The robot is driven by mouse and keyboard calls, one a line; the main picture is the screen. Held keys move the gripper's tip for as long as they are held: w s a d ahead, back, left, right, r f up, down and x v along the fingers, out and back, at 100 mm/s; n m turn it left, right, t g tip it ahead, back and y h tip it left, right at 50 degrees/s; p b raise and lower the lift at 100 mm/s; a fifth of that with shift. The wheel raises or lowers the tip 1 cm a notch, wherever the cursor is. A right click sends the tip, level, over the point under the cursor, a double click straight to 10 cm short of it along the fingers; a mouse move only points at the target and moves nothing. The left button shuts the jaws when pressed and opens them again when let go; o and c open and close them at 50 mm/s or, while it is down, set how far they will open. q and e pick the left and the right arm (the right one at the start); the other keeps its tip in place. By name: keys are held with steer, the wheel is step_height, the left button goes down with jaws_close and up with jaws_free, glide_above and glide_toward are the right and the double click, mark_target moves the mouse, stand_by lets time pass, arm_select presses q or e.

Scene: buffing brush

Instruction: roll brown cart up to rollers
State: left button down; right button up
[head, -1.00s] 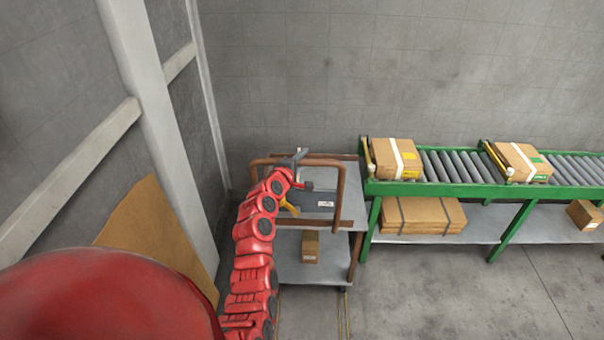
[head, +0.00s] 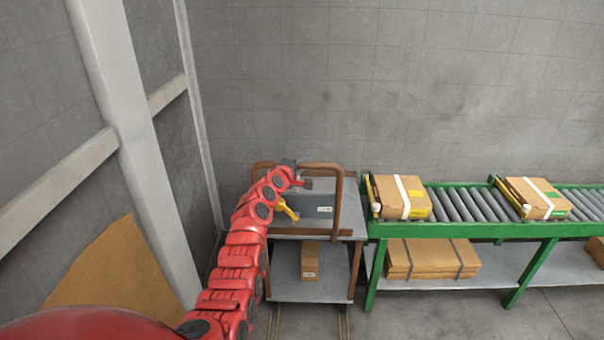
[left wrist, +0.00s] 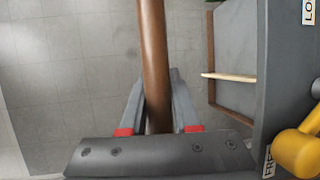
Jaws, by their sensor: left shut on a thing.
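The brown cart stands just left of the rollers, with a brown tubular handle (head: 340,200), a grey top deck (head: 345,232) and a grey lower shelf (head: 285,290). The rollers (head: 467,203) are grey and run to the right in a green frame. The cart's right side is close beside the frame's left end; I cannot tell if they touch. My left gripper (head: 297,172) is shut on the handle's bar. In the left wrist view the bar (left wrist: 153,50) passes between the fingers (left wrist: 158,105). My right gripper is out of view.
A grey case (head: 313,208) with a yellow part (head: 288,210) rides on the deck, and a small carton (head: 310,262) on the lower shelf. Cartons (head: 402,197) sit on the rollers, and flat boxes (head: 430,258) below. A pale post (head: 140,130) and the wall are at left.

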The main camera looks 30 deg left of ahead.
arm_select(q)
steer(key=shift+w+a+r, duration=0.15)
steer(key=shift+a+r, duration=0.1)
steer(key=c, duration=0.7)
jaws_free()
steer(key=shift+w+f, duration=0.1)
steer(key=shift+f, duration=0.05)
steer(key=shift+o, duration=0.2)
steer(key=shift+d, duration=0.1)
steer(key=v, duration=1.7)
steer(key=shift+s+p, duration=0.25)
steer(key=shift+p, duration=0.15)
